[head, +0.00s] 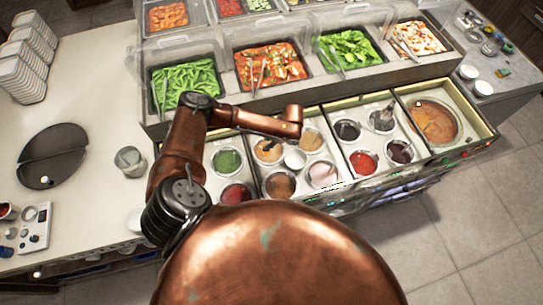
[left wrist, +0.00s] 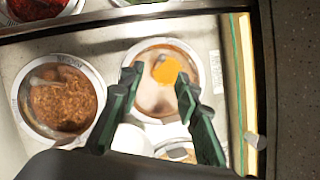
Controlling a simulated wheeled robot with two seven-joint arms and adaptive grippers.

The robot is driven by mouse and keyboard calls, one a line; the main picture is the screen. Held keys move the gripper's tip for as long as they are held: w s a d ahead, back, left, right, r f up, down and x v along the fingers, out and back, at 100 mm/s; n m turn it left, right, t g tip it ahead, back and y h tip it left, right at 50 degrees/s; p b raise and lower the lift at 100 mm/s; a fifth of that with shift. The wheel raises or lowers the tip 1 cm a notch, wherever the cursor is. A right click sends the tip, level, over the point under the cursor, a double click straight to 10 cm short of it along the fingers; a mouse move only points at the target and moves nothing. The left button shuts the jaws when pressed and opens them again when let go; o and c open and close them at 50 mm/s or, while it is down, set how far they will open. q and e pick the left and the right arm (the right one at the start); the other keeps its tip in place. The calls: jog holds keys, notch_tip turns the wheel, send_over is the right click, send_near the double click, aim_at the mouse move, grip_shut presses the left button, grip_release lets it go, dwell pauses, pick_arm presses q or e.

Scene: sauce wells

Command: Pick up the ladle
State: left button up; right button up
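My left gripper (left wrist: 155,80) is open, its two dark green fingers apart over a round white sauce well (left wrist: 140,56). This well holds pale sauce with a round orange patch (left wrist: 166,70), which I cannot identify surely. Nothing shows clearly held between the fingers. In the head view my copper left arm reaches over the middle wells; its fingers are hard to make out. A slim utensil that may be the ladle (head: 426,126) stands in the large orange-brown well at the right. I cannot tell surely which utensil is the ladle. My right gripper is not in view.
A well of grainy brown sauce (left wrist: 62,100) lies left of my fingers. Red sauce (head: 363,161) and green sauce (head: 227,160) fill other wells. Bins of green beans (head: 185,82) and other food stand behind. A dark round lid (head: 52,155) lies on the left counter.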

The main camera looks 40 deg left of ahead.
aim_at(262, 152)
pick_arm(q)
jog(key=p+x, duration=0.1)
jog(key=x, duration=0.6)
jog(key=shift+s+a+f, duration=0.2)
jog(key=shift+f, duration=0.05)
grip_shut()
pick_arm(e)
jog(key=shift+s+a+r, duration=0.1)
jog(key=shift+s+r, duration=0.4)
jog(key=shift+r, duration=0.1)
